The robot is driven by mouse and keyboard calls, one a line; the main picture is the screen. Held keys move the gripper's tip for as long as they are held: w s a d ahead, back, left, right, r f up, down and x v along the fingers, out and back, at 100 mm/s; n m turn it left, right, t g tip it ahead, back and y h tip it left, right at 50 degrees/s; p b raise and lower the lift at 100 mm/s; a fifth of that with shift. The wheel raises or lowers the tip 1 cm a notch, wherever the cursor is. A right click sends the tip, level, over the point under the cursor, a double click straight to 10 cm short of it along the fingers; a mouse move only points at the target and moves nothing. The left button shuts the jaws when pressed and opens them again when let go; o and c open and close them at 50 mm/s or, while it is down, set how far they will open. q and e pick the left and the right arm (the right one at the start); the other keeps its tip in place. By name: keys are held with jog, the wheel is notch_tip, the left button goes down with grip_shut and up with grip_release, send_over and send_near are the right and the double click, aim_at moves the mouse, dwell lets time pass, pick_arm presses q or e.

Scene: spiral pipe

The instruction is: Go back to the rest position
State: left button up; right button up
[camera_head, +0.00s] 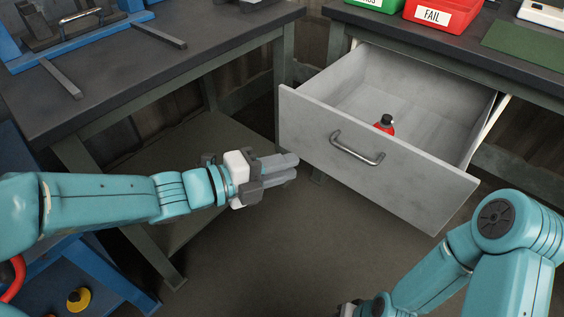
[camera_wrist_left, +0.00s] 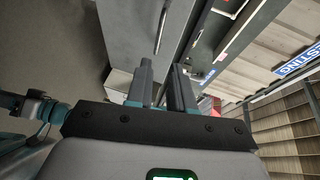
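My left gripper (camera_head: 290,168) reaches in from the left in the head view, in front of the open drawer (camera_head: 375,165) and apart from its handle (camera_head: 357,149). In the left wrist view my left gripper's two fingers (camera_wrist_left: 161,82) stand apart with nothing between them. My right arm comes in at the lower right. Only a small dark part of my right gripper (camera_head: 350,308) shows at the bottom edge of the head view, so its fingers cannot be made out.
A red object with a black top (camera_head: 385,124) is inside the drawer. A red FAIL bin (camera_head: 440,14) and a green bin (camera_head: 380,4) stand on the right bench. The left bench (camera_head: 150,75) holds a blue frame (camera_head: 100,22). Floor between the arms is clear.

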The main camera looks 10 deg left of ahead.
pick_arm(q)
jog(key=shift+a, duration=0.1)
dwell(0.4)
jog(key=s+a+f+n+g+y, duration=0.15)
jog(key=f+n, duration=0.45)
jog(key=f, duration=0.6)
jog(key=a+f+n+y, duration=0.25)
jog(key=f+n, duration=0.25)
jog(key=f, duration=0.7)
jog(key=s+a+f+n+g+y, duration=0.2)
jog(key=s+f+n+g+y, duration=0.1)
jog(key=s+f+n, duration=0.6)
jog(key=s+a+f+n+g+y, duration=0.2)
jog(key=s+f+n+g, duration=0.2)
jog(key=s+f+n, duration=0.45)
notch_tip(320, 180, up, 33)
jog(key=w+n+p, duration=0.1)
jog(key=n+p, duration=0.1)
jog(key=p, duration=2.8)
jog(key=shift+d+f, duration=0.2)
